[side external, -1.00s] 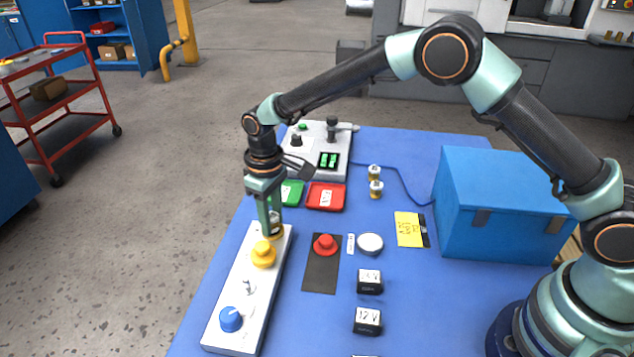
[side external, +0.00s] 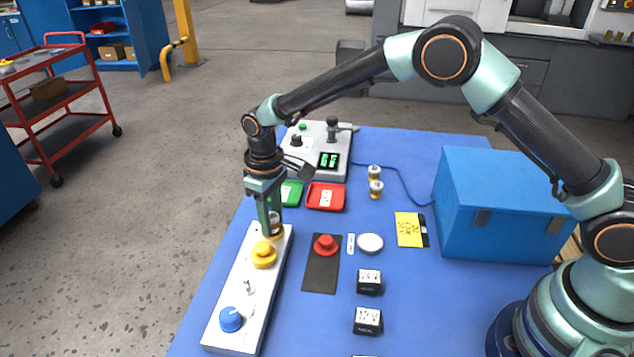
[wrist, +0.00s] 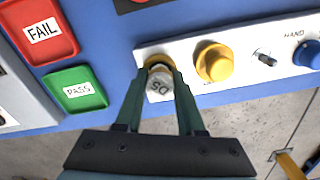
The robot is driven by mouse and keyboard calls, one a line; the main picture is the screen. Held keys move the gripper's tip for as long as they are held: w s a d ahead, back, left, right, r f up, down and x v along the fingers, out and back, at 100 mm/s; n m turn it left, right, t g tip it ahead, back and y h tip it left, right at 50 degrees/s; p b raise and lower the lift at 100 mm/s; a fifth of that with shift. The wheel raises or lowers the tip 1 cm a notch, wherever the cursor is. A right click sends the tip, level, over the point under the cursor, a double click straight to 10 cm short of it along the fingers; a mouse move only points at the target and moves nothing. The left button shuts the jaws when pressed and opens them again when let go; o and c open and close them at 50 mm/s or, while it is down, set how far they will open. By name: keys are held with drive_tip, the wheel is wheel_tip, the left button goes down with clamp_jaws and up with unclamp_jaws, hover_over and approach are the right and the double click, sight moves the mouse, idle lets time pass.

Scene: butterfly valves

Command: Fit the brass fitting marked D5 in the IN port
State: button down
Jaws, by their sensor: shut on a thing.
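The brass fitting marked D5 (wrist: 159,86) is between the two fingers of my gripper (wrist: 160,76), with its pale, marked cap facing the wrist camera. In the side view my gripper (side external: 271,222) points straight down over the far end of the white panel (side external: 228,285). It is shut on the fitting, whose brass edge (side external: 276,232) shows low at the fingers. The fitting is upright at the panel surface. The IN port is hidden under it, and I cannot tell how deep the fitting sits.
A yellow knob (side external: 263,256) stands close beside the fingers on the panel, then a toggle switch (side external: 249,287) and a blue knob (side external: 231,319). Green (side external: 291,192) and red (side external: 326,197) trays lie beyond.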

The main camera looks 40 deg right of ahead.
drive_tip(key=shift+s+f, duration=0.1)
drive_tip(key=shift+f, duration=0.7)
drive_tip(key=shift+c, duration=2.2)
unclamp_jaws()
drive_tip(key=c, duration=0.3)
drive_tip(key=shift+o, duration=0.7)
drive_tip(key=shift+r, duration=3.95)
